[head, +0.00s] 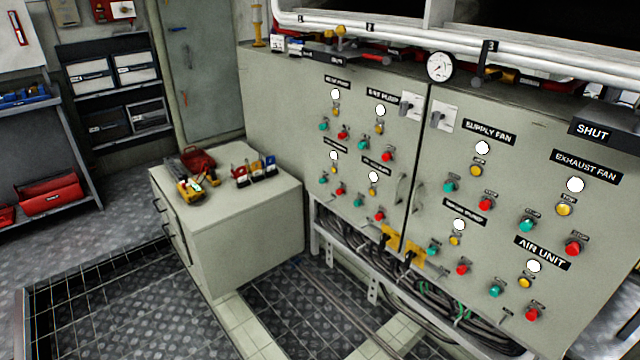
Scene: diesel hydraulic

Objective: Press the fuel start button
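A grey control cabinet (290,105) carries groups of buttons on two doors. On its left door are several groups, each with a white round lamp, a yellow button, a green button and a red button. The green buttons there include an upper left one (324,125), an upper right one (365,145), a lower left one (323,179) and a lower right one (359,201). The small labels above these groups are too blurred for me to tell which is fuel. Neither of my grippers is in view, and nothing touches the buttons.
The right door has groups labelled SUPPLY FAN (489,132), EXHAUST FAN (586,167) and AIR UNIT (540,253). A low grey cabinet (250,215) with tools stands left of the panel. Open cable trays (400,300) run below. The patterned floor in front is partly clear.

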